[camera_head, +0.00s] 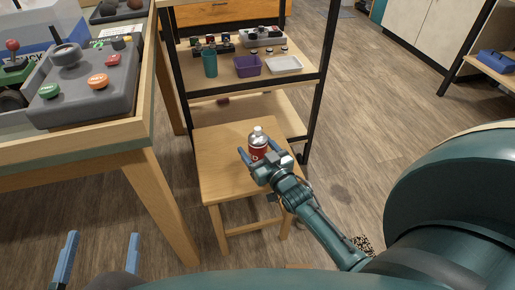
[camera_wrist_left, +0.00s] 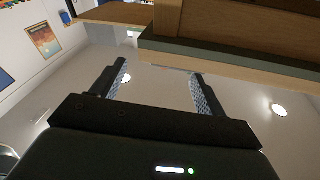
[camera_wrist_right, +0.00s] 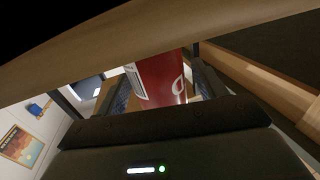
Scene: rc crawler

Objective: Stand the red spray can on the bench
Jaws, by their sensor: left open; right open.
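The red spray can (camera_head: 257,151) with a silver top stands upright on a small wooden stool (camera_head: 222,150). My right gripper (camera_head: 260,154) is open, with its fingers on either side of the can. In the right wrist view the red can (camera_wrist_right: 163,76) shows between the two fingers; I cannot tell whether they touch it. The wooden bench (camera_head: 140,108) is at the left, higher than the stool. My left gripper (camera_head: 103,243) is open and empty at the lower left, near the bench's front. In the left wrist view a bench edge (camera_wrist_left: 230,62) passes above its fingers.
A grey control box (camera_head: 85,85) with knobs and buttons occupies the bench's near right part. Behind the stool, a black-framed shelf holds a teal cup (camera_head: 209,63), a purple bin (camera_head: 247,66) and a white tray (camera_head: 284,64). Open floor lies right of the stool.

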